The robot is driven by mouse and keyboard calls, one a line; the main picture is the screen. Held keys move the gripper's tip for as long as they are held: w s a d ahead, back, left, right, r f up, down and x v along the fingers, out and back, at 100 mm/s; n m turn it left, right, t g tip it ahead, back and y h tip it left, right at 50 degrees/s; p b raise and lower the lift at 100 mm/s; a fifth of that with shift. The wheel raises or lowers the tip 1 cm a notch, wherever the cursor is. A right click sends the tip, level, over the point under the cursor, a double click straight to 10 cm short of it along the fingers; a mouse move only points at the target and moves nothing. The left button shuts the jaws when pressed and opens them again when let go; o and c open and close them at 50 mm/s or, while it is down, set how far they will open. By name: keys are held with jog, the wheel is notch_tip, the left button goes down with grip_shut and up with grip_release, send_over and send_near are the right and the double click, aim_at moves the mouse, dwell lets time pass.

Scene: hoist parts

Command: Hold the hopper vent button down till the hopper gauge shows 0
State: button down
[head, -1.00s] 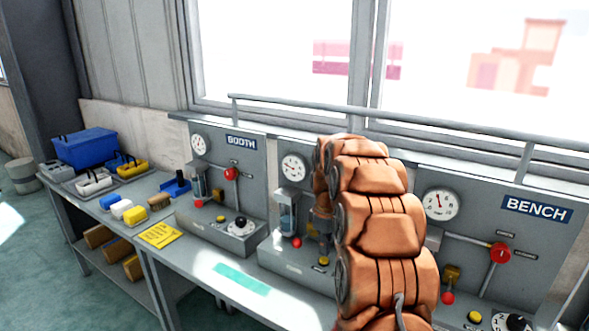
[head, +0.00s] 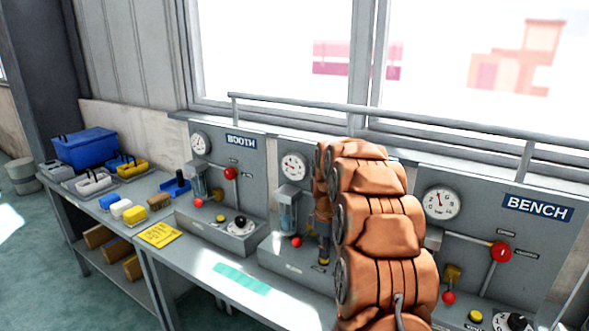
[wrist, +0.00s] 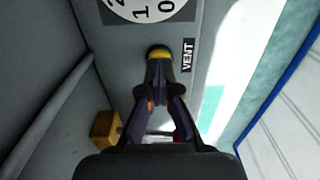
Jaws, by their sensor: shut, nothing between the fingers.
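The yellow vent button (wrist: 159,49) shows in the wrist view beside a "VENT" label, partly covered by my fingertips. My gripper (wrist: 158,66) is shut and empty, with its tips at the button. In the head view my gripper (head: 323,248) points down onto the middle station's base, right over the yellow button, which is mostly hidden. I cannot tell whether the button is pressed in. The middle station's round white gauge (head: 294,167) is in sight, but its needle reading is too small to make out. My arm hides that station's name plate.
The BOOTH station (head: 252,178) stands to the left and the BENCH station (head: 557,225) to the right, each with a gauge and a red-knobbed lever. A glass cylinder (head: 287,212) and red ball (head: 296,242) stand just left of my gripper.

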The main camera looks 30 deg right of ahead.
jog(key=shift+f, duration=0.65)
dwell(1.2)
jog(key=shift+r+p, duration=0.35)
jog(key=shift+r, duration=3.25)
jog(key=s+a+r+b, duration=0.2)
jog(key=s+a, duration=0.3)
jog(key=a, duration=0.3)
jog(key=shift+a+r, duration=0.3)
jog(key=shift+r, duration=0.15)
